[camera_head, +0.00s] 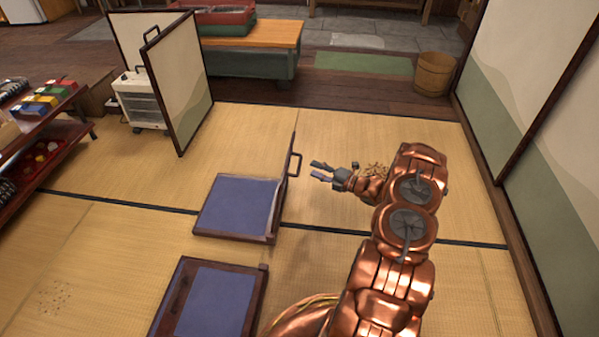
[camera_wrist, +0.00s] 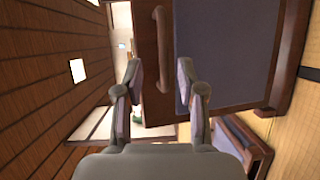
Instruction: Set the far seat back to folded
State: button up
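The far seat (camera_head: 235,205) has a dark wooden frame and a blue pad and lies on the tatami left of my gripper. Its back (camera_head: 285,180) stands roughly upright, seen nearly edge-on, with a handle (camera_head: 294,164) on the side facing my gripper. In the wrist view the back's blue panel (camera_wrist: 225,50) fills the upper right, and the handle (camera_wrist: 162,48) appears ahead, between the lines of my fingers. My gripper (camera_head: 318,171) is open and empty, a short gap to the right of the back. It also shows in the wrist view (camera_wrist: 162,78).
A near seat (camera_head: 210,300) lies flat in front, also at the wrist view's lower right (camera_wrist: 240,142). A shelf (camera_head: 45,140) is at left, a sliding-panel wall (camera_head: 500,100) at right. Tatami behind the seat is clear.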

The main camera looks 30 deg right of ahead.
aim_at(300, 164)
jog(key=shift+a+f+b+x, duration=0.15)
jog(key=shift+b+x, duration=0.45)
jog(key=shift+x, duration=1.2)
jog(key=shift+a+f+b+x, duration=0.15)
jog(key=shift+b+x, duration=0.45)
jog(key=shift+x, duration=1.2)
jog(key=shift+s, duration=0.2)
jog(key=shift+c, duration=0.2)
grip_shut()
